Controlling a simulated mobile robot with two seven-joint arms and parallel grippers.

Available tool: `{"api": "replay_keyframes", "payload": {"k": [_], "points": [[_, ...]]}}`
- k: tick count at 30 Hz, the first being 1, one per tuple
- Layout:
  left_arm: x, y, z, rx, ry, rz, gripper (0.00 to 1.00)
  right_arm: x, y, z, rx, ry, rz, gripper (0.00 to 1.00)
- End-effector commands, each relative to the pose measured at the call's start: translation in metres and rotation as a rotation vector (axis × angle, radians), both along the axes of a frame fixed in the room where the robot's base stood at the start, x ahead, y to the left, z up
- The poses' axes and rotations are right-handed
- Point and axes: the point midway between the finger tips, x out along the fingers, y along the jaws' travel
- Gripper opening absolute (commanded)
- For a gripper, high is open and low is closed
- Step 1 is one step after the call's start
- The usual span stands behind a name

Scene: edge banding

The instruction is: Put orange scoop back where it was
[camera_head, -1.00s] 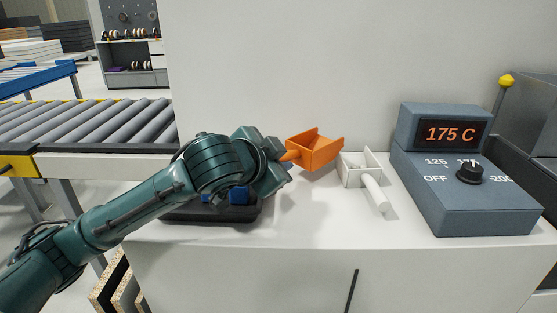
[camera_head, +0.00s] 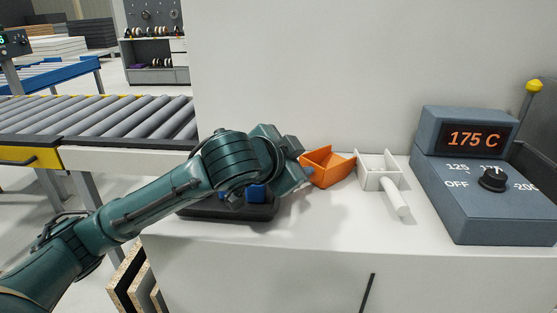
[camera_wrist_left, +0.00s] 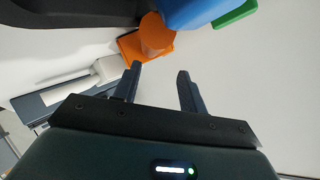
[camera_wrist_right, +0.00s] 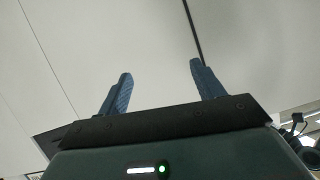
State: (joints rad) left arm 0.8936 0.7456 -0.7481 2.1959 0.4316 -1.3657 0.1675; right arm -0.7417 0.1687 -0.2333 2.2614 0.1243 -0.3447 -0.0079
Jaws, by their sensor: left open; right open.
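The orange scoop (camera_head: 328,168) rests on the white counter beside the white scoop, its open box upright. Its orange handle (camera_wrist_left: 157,33) shows in the left wrist view, just beyond the fingertips. My left gripper (camera_head: 306,173) is open at the handle side of the scoop. In the left wrist view the fingers (camera_wrist_left: 158,78) are apart with nothing between them. My right gripper (camera_wrist_right: 160,78) is open and empty in the right wrist view, facing a pale panel. It is not in the head view.
A white scoop (camera_head: 379,172) lies right of the orange one. A dark tray (camera_head: 232,211) with a blue item (camera_head: 257,192) sits under my left arm. A grey-blue control box (camera_head: 480,200) reading 175 C stands at right. The counter front (camera_head: 330,215) is clear.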

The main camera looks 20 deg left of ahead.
Motion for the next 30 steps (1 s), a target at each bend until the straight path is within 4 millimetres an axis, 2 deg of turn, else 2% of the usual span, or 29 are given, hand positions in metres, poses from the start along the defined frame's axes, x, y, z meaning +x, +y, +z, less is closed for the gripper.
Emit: {"api": "replay_keyframes", "payload": {"k": [11, 12, 13, 21, 30], "points": [[-0.081, 0.014, 0.04, 0.003, -0.003, -0.002, 0.42, -0.001, 0.005, -0.002, 0.005, 0.036, 0.011, 0.67], [-0.082, 0.014, 0.033, -0.001, -0.003, 0.001, 0.42, 0.002, 0.005, -0.018, 0.002, 0.032, 0.013, 0.67], [-0.082, 0.014, 0.032, -0.004, -0.006, 0.003, 0.42, 0.002, 0.003, -0.018, -0.004, 0.011, 0.011, 0.67], [-0.094, 0.017, 0.04, -0.004, -0.003, 0.004, 0.42, -0.006, -0.009, -0.011, -0.03, -0.102, -0.005, 0.67], [-0.101, 0.018, 0.046, 0.001, 0.002, 0.0, 0.42, -0.008, -0.012, -0.004, -0.042, -0.145, -0.011, 0.67]]}}
